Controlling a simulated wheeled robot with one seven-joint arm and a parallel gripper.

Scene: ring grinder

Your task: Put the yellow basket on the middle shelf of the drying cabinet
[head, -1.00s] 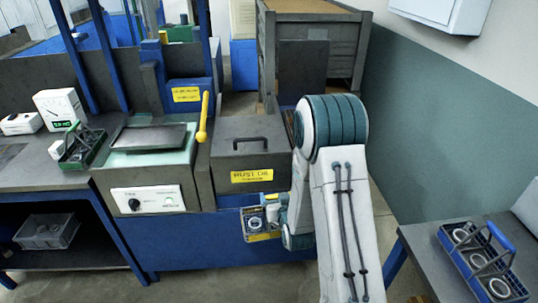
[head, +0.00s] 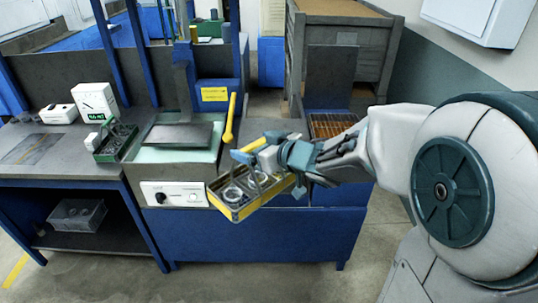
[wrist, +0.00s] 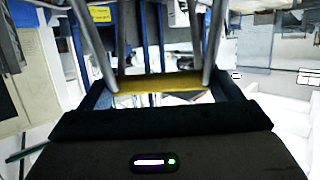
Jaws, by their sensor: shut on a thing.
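The yellow basket (head: 238,209) hangs from my gripper (head: 268,155) in the middle of the head view, tilted, with metal rings inside. My gripper is shut on its handle, in front of the bench and above the floor. In the wrist view a yellow bar of the basket (wrist: 160,83) shows between grey rods, beyond the dark gripper body. The fingertips are partly hidden. I cannot make out the drying cabinet or its middle shelf in either view.
An open tank with an orange-brown grid (head: 332,124) lies behind my forearm. A heater plate (head: 180,135) with a yellow lever (head: 230,118) stands left of the basket. A green basket of rings (head: 115,143) sits on the left bench. The floor in front is clear.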

